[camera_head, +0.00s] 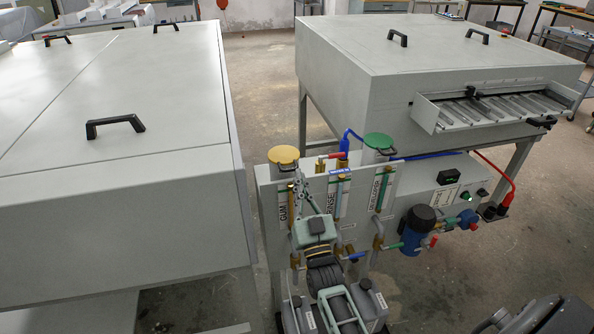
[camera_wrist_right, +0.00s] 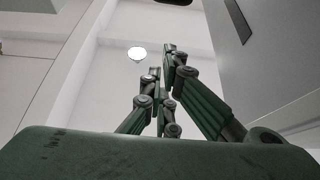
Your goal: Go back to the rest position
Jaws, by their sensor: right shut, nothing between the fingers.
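My right gripper (camera_head: 299,178) is shut and empty. In the head view it points up and away in front of the grey panel (camera_head: 268,215) with the GUM, RINSE and DEVELOPER labels. Its fingers overlap the panel between the GUM and RINSE labels; I cannot tell whether they touch it. In the right wrist view the green fingers of the gripper (camera_wrist_right: 168,48) come together at the top, with nothing between them. Behind them are pale walls and a round white light (camera_wrist_right: 137,53). My left gripper is not in view.
A large grey machine (camera_head: 110,200) with black handles stands at left. Another (camera_head: 430,55) with a slotted tray (camera_head: 455,118) stands at back right. Open floor lies between the machines.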

